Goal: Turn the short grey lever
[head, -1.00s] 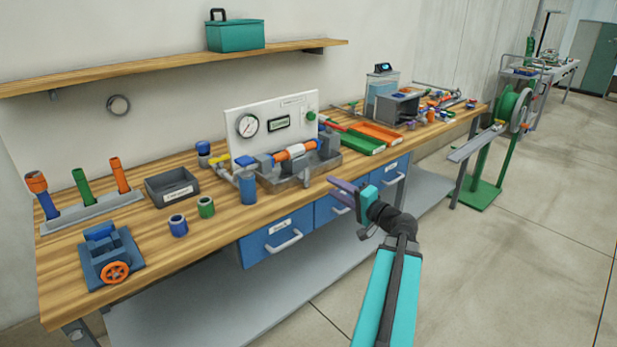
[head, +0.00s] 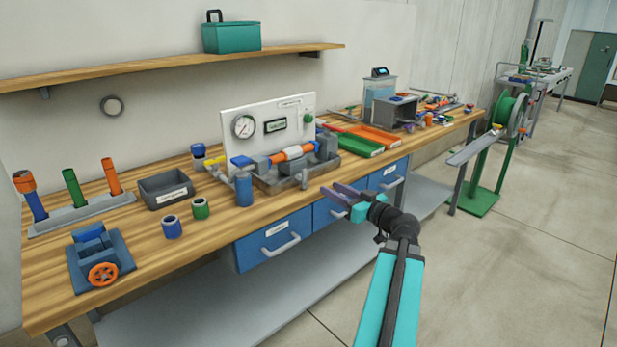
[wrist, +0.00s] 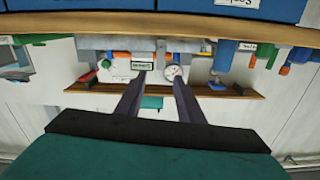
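My gripper (head: 334,191) is in front of the bench edge, with its two purple fingers apart and nothing between them. In the wrist view, which looks upside down, the open gripper (wrist: 159,77) points toward the gauge panel and pipe assembly. A small upright grey piece (head: 304,179) at the front of the assembly's grey tray looks like the short grey lever, a little left of and above my fingertips. It also seems to show in the wrist view (wrist: 160,46), between the fingers' lines but apart from them. Its exact setting is too small to tell.
The white panel (head: 270,115) with a gauge stands behind the pipe assembly. A blue cylinder (head: 244,190) stands left of the tray. Blue drawers (head: 275,238) with handles are under the bench top. Green and orange trays (head: 362,142) lie to the right.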

